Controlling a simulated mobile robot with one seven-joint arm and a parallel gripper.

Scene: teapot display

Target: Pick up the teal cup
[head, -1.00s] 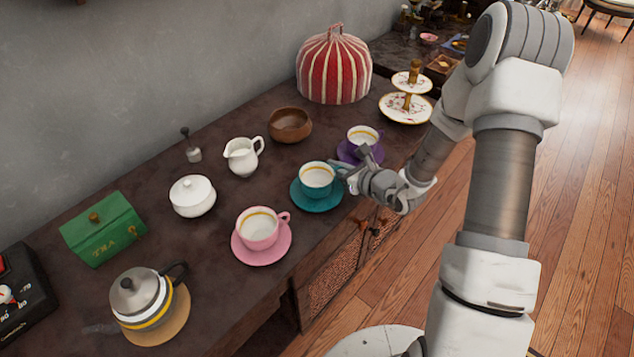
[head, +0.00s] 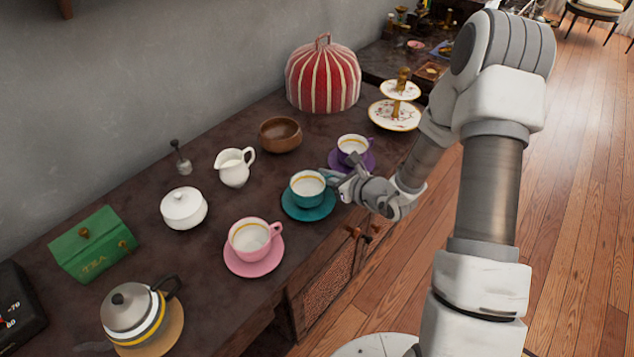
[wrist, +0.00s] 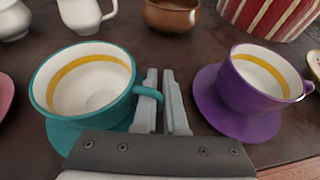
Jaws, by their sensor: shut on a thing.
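The teal cup (head: 307,189) is white inside with a yellow band. It stands upright on its teal saucer (head: 309,214) near the counter's front edge, and I see no clear gap between them. In the wrist view the cup (wrist: 95,92) fills the left side, with its handle (wrist: 151,95) pointing at my fingers. My gripper (head: 341,178) is to the right of the cup, shut on the handle. In the wrist view the fingers (wrist: 163,105) look close together, and the left one overlaps the handle.
A purple cup (wrist: 262,85) on a purple saucer (wrist: 208,108) stands close to the right of my fingers. A pink cup (head: 252,242) is left of the teal one. A wooden bowl (head: 280,136) and white jug (head: 234,170) stand behind.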

